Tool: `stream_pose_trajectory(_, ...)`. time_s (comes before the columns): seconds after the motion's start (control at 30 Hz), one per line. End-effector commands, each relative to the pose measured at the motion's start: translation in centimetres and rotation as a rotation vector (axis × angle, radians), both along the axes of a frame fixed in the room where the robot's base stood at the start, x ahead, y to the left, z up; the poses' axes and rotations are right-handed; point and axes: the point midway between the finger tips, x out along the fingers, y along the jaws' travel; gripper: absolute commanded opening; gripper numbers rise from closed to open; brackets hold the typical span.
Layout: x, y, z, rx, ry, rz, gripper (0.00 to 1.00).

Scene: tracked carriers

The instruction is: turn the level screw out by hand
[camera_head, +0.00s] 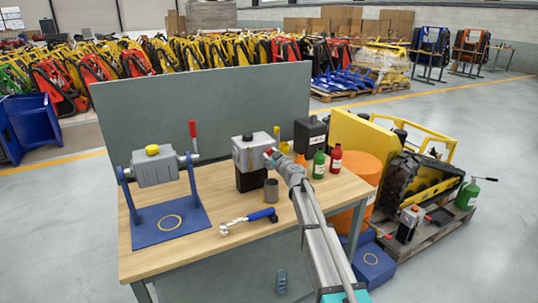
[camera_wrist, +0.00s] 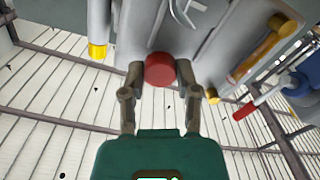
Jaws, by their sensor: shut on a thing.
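The level screw (camera_wrist: 160,69) shows in the wrist view as a round red head on the side of a grey housing (camera_wrist: 205,50). My gripper (camera_wrist: 160,74) has one finger on each side of the red head and is shut on it. Whether the screw is still threaded in is hidden behind its head. In the head view, the grey housing (camera_head: 250,150) sits on a black block on the workbench, and my gripper (camera_head: 272,155) reaches its right side.
On the bench (camera_head: 265,237) are a grey cup (camera_head: 271,189), a blue-handled wrench (camera_head: 249,219), a green bottle (camera_head: 319,164) and a red bottle (camera_head: 336,160). A second grey unit (camera_head: 155,170) hangs in a blue stand at left. An orange drum (camera_head: 362,172) stands at right.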

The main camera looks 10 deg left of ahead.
Motion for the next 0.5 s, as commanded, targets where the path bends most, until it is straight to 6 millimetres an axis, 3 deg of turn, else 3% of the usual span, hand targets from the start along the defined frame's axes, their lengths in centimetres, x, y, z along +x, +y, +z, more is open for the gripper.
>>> stream_pose_trajectory(0.27,0.13,0.05,0.02,-0.032,-0.022,0.0,0.07)
stream_pose_trajectory(0.5,0.13,0.04,0.03,-0.174,-0.118,-0.001,0.07)
